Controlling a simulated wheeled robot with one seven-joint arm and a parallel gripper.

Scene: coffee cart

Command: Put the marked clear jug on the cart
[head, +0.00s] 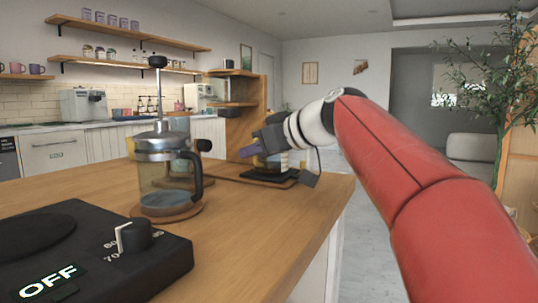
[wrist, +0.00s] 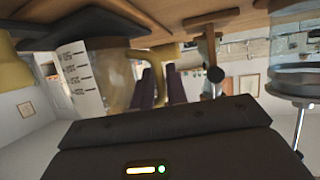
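The clear jug (wrist: 117,75), with a white panel of dark scale marks (wrist: 78,78) and a tan loop handle, appears upside down in the wrist view. In the head view my gripper (head: 248,151) is at the far right part of the wooden counter, close to a jug (head: 298,160) that the wrist mostly hides. The wrist view shows my two purple fingers (wrist: 160,82) a small gap apart at the handle. I cannot tell whether they press on it. I cannot make out which surface is the cart.
A French press (head: 155,180) with a black handle stands on a round wooden coaster (head: 185,212), left of my gripper. A black hot plate (head: 95,262) marked OFF is at the front left. The wooden counter (head: 255,225) is bare between them and its right edge. A plant (head: 495,80) stands at right.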

